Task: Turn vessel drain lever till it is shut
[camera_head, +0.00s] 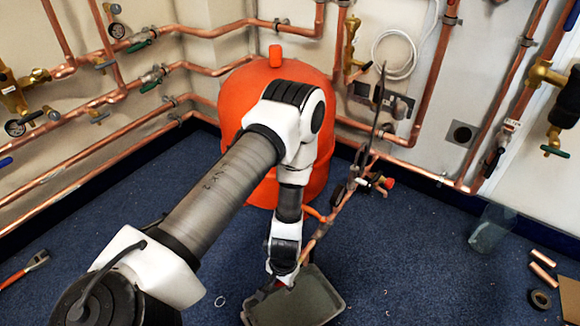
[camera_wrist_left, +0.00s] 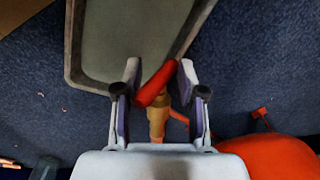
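The orange vessel (camera_head: 235,100) stands against the wall, partly hidden behind my left arm; its edge also shows in the left wrist view (camera_wrist_left: 275,155). The red drain lever (camera_wrist_left: 157,83) sits on a brass valve (camera_wrist_left: 157,122) over the tray and lies diagonally across it. Whether a fingertip touches the lever I cannot tell. The lever is mostly hidden in the head view. My right gripper is out of view.
A grey tray (camera_head: 322,298) lies on the blue carpet below the valve. Copper pipework (camera_head: 345,200) with a red-handled valve (camera_head: 386,183) rises beside the vessel. A clear cup (camera_head: 492,228), copper offcuts (camera_head: 543,265) and a tape roll (camera_head: 540,299) are at right.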

